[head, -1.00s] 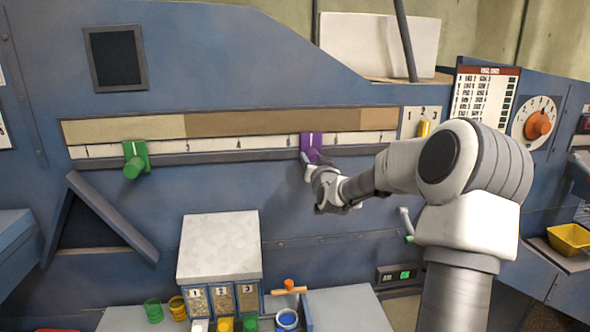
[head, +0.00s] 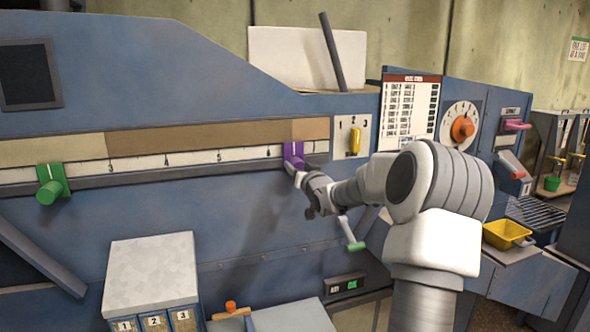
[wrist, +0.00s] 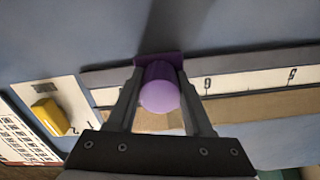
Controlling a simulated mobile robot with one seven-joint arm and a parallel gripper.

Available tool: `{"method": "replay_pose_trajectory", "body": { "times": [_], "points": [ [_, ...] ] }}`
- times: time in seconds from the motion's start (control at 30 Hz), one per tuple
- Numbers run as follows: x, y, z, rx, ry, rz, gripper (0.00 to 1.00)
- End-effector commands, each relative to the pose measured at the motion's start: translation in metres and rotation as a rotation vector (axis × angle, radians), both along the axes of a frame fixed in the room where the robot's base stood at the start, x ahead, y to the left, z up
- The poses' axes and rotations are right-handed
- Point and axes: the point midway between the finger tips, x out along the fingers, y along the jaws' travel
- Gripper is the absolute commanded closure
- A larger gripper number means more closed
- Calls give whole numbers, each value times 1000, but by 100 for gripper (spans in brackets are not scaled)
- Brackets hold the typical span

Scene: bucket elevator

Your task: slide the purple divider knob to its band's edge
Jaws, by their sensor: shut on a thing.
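The purple divider (head: 293,154) sits on the long scale strip (head: 235,155) below a tan and brown colour band (head: 215,137). Its round purple knob (wrist: 159,97) is between the two fingers of my gripper (wrist: 158,88), which are shut on it. In the head view my gripper (head: 299,178) reaches the divider from below right. The divider stands close to the join where brown meets lighter tan at the right. A finger and the knob hide part of that join in the wrist view, so I cannot tell if they line up exactly.
A green divider knob (head: 50,190) sits far left on the same strip. Right of the strip are a yellow lever (head: 355,142) on a numbered plate and an orange dial (head: 462,129). A crank with a green grip (head: 356,246) hangs below my forearm.

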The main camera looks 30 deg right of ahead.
Motion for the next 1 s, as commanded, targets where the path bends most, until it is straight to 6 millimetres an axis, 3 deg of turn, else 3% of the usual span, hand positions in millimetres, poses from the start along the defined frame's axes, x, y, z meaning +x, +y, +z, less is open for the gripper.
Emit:
{"method": "replay_pose_trajectory", "body": {
  "times": [0.2, 0.23, 0.4, 0.77, 1.0],
  "points": [
    [0, -1, 1, 2, -2, -2, 100],
    [0, -1, 1, 2, -2, -2, 47],
    [0, 0, 1, 1, -2, -1, 19],
    [-3, 1, 0, 0, -1, 0, 19],
    [-32, 9, -1, -3, 1, -2, 19]
  ]
}}
